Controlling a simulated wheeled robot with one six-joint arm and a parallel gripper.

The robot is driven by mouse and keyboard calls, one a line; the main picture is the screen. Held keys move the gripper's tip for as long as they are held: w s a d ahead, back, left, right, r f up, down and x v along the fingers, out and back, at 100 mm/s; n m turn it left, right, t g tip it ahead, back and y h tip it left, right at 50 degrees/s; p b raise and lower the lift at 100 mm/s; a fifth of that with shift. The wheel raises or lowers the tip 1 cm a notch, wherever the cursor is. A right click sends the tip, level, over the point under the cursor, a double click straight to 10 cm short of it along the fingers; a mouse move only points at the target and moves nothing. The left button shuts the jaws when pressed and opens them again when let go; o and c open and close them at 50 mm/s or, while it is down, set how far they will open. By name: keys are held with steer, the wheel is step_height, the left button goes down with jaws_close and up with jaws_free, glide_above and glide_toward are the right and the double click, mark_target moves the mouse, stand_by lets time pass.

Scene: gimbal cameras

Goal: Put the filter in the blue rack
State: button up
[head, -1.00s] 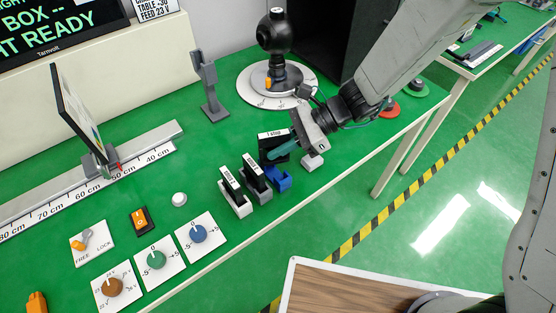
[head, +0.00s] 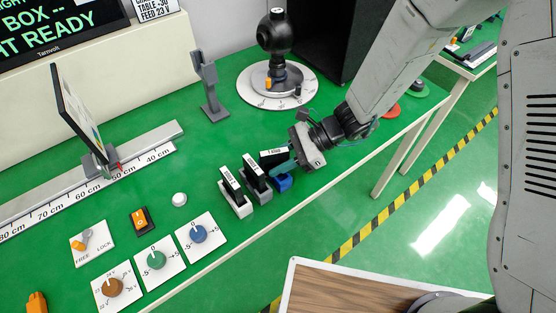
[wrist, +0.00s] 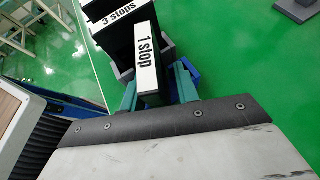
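The filter is a black plate with a white "1 stop" label (head: 273,153) on its top edge. In the head view it stands upright at the blue rack (head: 283,183), its lower part at the rack. Whether it is fully seated is hidden. My gripper (head: 283,167) reaches in from the right, one teal finger along the filter's front face. In the wrist view the teal fingers of my gripper (wrist: 157,85) stand on both sides of the filter (wrist: 148,60) and look shut on it. A bit of the blue rack (wrist: 194,74) shows beyond the right finger.
A grey rack (head: 264,195) and a white rack (head: 242,209), each with a labelled black filter, stand close on the left. The green table's front edge runs just in front. A round turntable (head: 250,88) with a black device is behind. Dials and switches lie farther left.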

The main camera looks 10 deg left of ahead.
steer(key=shift+s+d, duration=0.1)
steer(key=shift+r, duration=0.1)
steer(key=v, duration=1.2)
steer(key=s+d+r+n+t+h, duration=0.2)
steer(key=s+d+r+n+h, duration=0.35)
steer(key=d+r, duration=0.7)
steer(key=s+d+r+n+t+h, duration=0.2)
steer(key=s+d+r+n, duration=0.1)
steer(key=s+d, duration=0.3)
steer(key=s+d+r+n+t+h, duration=0.2)
steer(key=s+d+r+n+h, duration=0.1)
steer(key=s+d, duration=0.3)
steer(key=d+n, duration=0.1)
steer(key=d, duration=0.1)
steer(key=shift+d+r+t, duration=0.35)
steer(key=shift+r+t, duration=0.05)
